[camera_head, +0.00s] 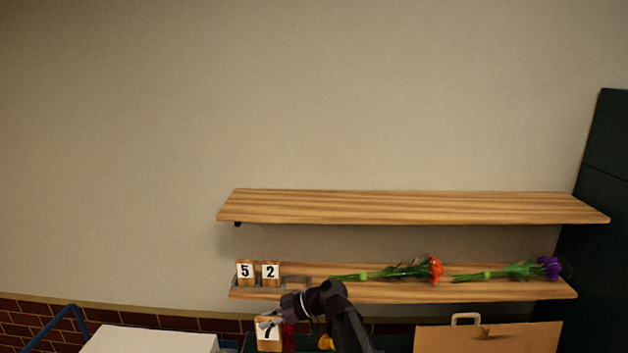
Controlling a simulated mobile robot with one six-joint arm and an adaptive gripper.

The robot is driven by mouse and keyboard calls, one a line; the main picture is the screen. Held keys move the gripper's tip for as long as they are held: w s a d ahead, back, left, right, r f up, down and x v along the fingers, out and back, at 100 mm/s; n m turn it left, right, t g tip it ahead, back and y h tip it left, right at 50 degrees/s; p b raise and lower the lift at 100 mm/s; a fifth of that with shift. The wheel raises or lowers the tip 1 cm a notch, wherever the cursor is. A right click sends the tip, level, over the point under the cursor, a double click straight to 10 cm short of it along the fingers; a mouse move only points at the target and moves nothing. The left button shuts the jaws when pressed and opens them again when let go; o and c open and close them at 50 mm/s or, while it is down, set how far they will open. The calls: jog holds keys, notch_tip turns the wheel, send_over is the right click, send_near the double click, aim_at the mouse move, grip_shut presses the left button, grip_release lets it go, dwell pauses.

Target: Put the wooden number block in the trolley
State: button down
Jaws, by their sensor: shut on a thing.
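A wooden number block (269,341) with a white face and a black 7 is at the bottom of the view, in front of and below the lower shelf. My gripper (268,323) is shut on it at its top. The arm comes in from the lower right. The lower part of the block's surroundings is cut off by the picture edge. A blue tube frame (62,322) at the lower left may be the trolley's handle; its body is out of view.
Blocks 5 (245,272) and 2 (270,272) stand on the lower shelf (400,293) beside red and purple flowers (550,267). The upper shelf (410,206) is empty. A white box top (150,340) is lower left, a cardboard box (490,338) lower right.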

jog(key=shift+s+f+b, duration=0.1)
jog(key=shift+f+b, duration=0.7)
jog(key=shift+f, duration=0.05)
notch_tip(320, 180, down, 20)
jog(key=b, duration=2)
jog(key=shift+f, duration=0.1)
